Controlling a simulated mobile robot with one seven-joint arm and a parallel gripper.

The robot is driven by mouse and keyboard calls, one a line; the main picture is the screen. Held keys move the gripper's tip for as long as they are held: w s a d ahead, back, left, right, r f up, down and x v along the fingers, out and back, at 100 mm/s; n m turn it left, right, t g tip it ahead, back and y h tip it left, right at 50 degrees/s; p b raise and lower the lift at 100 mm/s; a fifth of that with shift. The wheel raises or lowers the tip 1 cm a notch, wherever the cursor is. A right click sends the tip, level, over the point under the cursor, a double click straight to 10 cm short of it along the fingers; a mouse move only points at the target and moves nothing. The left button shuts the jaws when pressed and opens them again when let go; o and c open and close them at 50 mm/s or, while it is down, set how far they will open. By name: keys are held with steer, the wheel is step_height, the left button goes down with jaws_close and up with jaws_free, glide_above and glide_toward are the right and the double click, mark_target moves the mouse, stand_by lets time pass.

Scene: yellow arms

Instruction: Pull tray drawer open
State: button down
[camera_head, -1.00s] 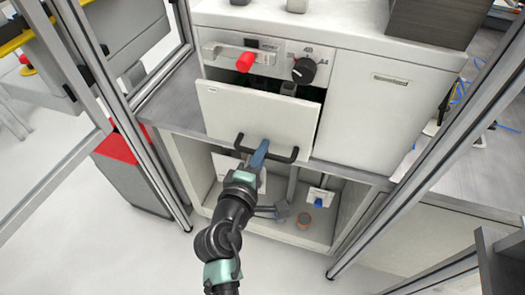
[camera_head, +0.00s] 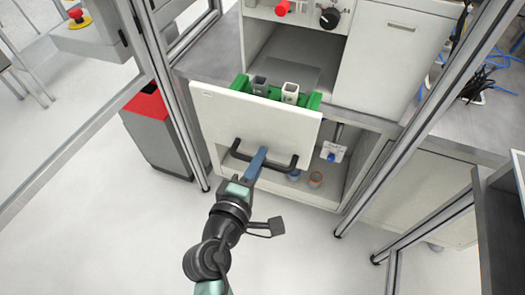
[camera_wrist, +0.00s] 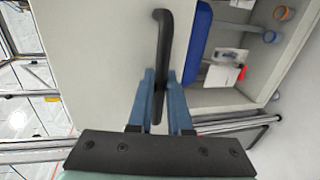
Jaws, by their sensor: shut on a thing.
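The tray drawer (camera_head: 257,125) has a white front panel and stands pulled out from the white cabinet. Behind its front sits a green tray (camera_head: 313,101) with grey and pale block-like parts (camera_head: 290,93) in it. A black bar handle (camera_head: 272,164) runs across the lower part of the front. My gripper (camera_head: 260,156) is shut on the handle near its middle. In the wrist view, the blue fingers (camera_wrist: 161,95) lie on both sides of the black handle (camera_wrist: 161,50). The drawer front (camera_wrist: 90,60) fills the left of that view.
The cabinet (camera_head: 385,60) has a red knob (camera_head: 282,8) and a black knob (camera_head: 329,18) above. An open lower shelf (camera_head: 325,195) holds small round parts (camera_head: 315,179). Metal frame posts (camera_head: 170,95) stand on both sides. A grey bin with a red top (camera_head: 150,105) is at left. Floor is clear in front.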

steer(key=shift+s+a, duration=0.1)
steer(key=shift+s, duration=0.3)
steer(key=c, duration=0.8)
jaws_free()
steer(key=shift+c, duration=0.2)
steer(key=b+v, duration=0.1)
steer(key=v, duration=1.2)
